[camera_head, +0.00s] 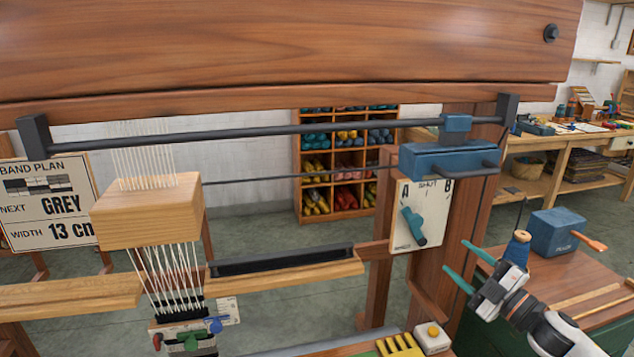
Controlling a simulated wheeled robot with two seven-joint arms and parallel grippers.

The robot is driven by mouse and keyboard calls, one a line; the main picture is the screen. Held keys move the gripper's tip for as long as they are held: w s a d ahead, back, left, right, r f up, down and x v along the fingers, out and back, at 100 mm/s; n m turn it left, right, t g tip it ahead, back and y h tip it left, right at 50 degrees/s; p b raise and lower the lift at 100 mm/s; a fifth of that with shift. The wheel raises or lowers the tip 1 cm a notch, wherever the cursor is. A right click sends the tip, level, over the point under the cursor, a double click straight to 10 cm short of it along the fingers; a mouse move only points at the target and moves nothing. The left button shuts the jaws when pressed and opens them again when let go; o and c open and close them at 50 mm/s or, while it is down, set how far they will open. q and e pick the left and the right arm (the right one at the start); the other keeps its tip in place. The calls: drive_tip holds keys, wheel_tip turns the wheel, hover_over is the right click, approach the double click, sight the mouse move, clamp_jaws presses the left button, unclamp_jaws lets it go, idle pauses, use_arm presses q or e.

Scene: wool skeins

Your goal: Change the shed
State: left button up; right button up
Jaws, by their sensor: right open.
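The shed panel (432,193) is a pale plate marked A at its left, SHUT at the top and B at its right. Its teal lever (412,226) is tilted, with its upper end leaning to the A side. White warp threads (172,270) run through a wooden block (150,212) at the left. My right gripper (457,256) is open and empty, to the right of the lever and apart from it, with its teal fingers pointing left. My left gripper does not show.
A blue housing (448,160) on a dark rail sits just above the panel. A wooden post (468,190) stands behind it. A blue box (556,232) and a thread spool (517,247) stand near my right gripper. A yellow-slotted holder (400,346) lies below.

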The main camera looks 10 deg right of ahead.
drive_tip(key=s+a+f+m+g+h, duration=0.3)
drive_tip(key=s+a+f+m+h, duration=0.15)
drive_tip(key=f, duration=0.45)
drive_tip(key=s+a+f+m+g+h, duration=0.2)
drive_tip(key=s+a+f+m+h, duration=0.3)
drive_tip(key=f, duration=0.4)
drive_tip(key=s+a+f+m+g+y, duration=0.1)
drive_tip(key=s+a+f+m+g, duration=0.15)
drive_tip(key=s, duration=0.45)
drive_tip(key=s+a+f+m+g, duration=0.1)
drive_tip(key=s+a+f+g, duration=0.2)
drive_tip(key=s, duration=0.5)
drive_tip(key=s+a+f+m+g+y, duration=0.1)
drive_tip(key=s+a+m+g, duration=0.15)
drive_tip(key=s+g, duration=0.35)
wheel_tip(320, 180, down, 26)
drive_tip(key=s, duration=0.2)
drive_tip(key=s+d+f+g+p, duration=0.1)
drive_tip(key=s+d+f, duration=0.1)
drive_tip(key=s+f, duration=1.2)
drive_tip(key=shift+s+d+f+n, duration=0.25)
drive_tip(key=shift+s+n, duration=0.2)
drive_tip(key=shift+s, duration=0.75)
